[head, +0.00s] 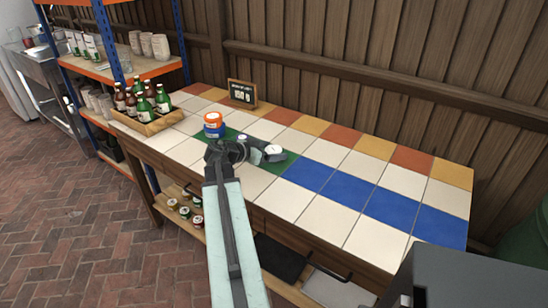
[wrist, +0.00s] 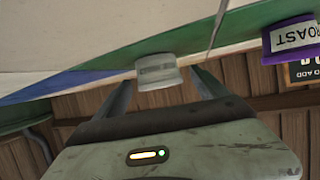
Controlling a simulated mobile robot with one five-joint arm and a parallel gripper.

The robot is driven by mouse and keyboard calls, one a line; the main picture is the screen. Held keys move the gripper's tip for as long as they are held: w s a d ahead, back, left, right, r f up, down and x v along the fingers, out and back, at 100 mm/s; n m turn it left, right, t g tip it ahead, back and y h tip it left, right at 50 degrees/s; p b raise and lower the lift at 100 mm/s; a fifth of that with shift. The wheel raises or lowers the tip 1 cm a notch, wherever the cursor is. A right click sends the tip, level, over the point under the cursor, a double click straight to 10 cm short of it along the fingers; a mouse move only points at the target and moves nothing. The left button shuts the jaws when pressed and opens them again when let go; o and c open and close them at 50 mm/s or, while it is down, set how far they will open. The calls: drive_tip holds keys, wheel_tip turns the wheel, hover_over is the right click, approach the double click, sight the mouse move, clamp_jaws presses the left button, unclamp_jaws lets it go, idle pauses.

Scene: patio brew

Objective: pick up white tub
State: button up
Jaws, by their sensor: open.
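The white tub (head: 273,149) is on the tiled counter (head: 390,213), on or beside the green tiles, and its lower part is hidden by my gripper (head: 266,156) in the head view. In the wrist view the tub (wrist: 157,71) is small and pale, with a grey label. There my gripper (wrist: 163,88) is open, with one finger on each side of the tub. The fingers look apart from it, and I cannot tell how deep it sits between them.
An orange-topped tub stack (head: 213,124) stands left of my gripper. A purple tub (wrist: 292,40) labelled ROAST is at right in the wrist view. A small sign (head: 242,93) and a bottle crate (head: 150,122) stand farther left. The counter's right side is clear.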

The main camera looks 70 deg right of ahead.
sight(274, 149)
drive_tip(key=shift+s+d+f, duration=0.25)
drive_tip(key=shift+d, duration=0.3)
drive_tip(key=c, duration=1.4)
wheel_tip(274, 149, up, 10)
drive_tip(key=p, duration=1)
drive_tip(key=shift+r, duration=0.15)
